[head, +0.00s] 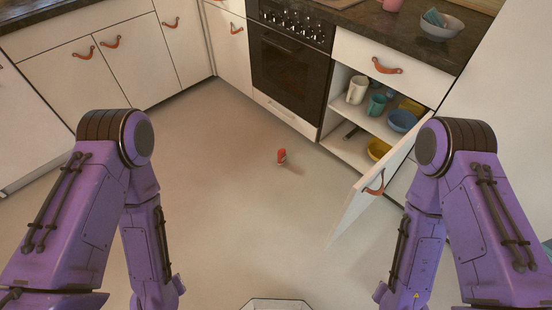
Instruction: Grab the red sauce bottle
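A small red bottle (281,156) stands on the floor near the middle of the head view, in front of the oven and apart from any furniture. It is small in the picture, so its label and cap are hard to make out. My two purple arms come in from the left and the right, folded with their elbows up. Neither gripper shows in the view, and neither arm is near the bottle.
A cabinet door (374,191) hangs open at the right. Its shelves hold a white pitcher (357,90), a teal mug (376,105) and bowls. The oven (290,71) stands at the back. The floor (225,220) around the bottle is clear.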

